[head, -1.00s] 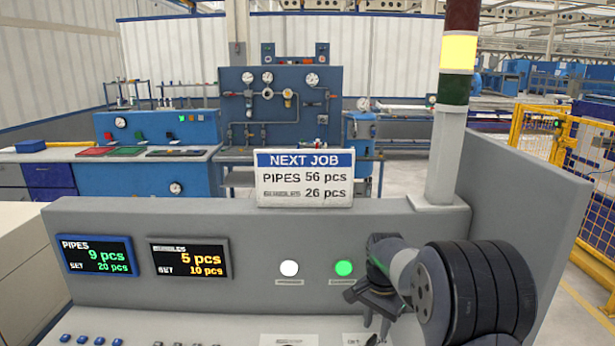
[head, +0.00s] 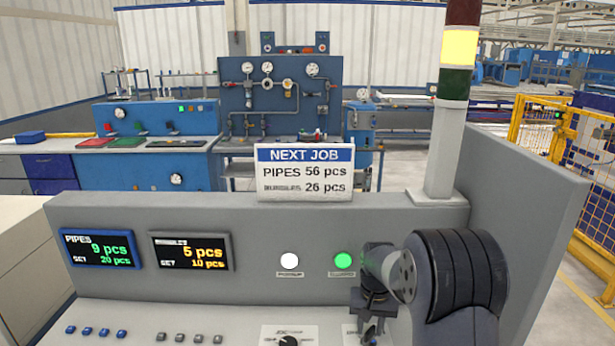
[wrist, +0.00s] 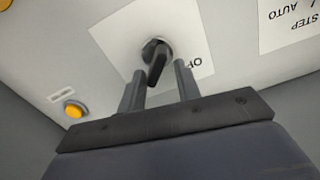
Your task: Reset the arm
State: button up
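My gripper (head: 371,322) hangs low over the right part of the grey control console (head: 250,318), pointing down. In the wrist view my gripper (wrist: 158,78) has its two fingers apart, with nothing visibly clamped. A black rotary knob (wrist: 156,62) on a white label shows just beyond and between the fingertips. I cannot tell whether a finger touches it. In the head view that knob is mostly hidden by my gripper.
A second rotary knob (head: 288,340) is left of my gripper. The upright panel carries a white lamp (head: 289,261), a green lamp (head: 343,260) and two displays. A signal tower (head: 447,150) stands behind. A yellow button (wrist: 73,108) shows in the wrist view.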

jog(key=n, duration=0.3)
jog(key=n+p, duration=0.1)
jog(key=shift+a+n, duration=0.25)
jog(key=shift+n, duration=0.15)
jog(key=shift+s+a, duration=0.1)
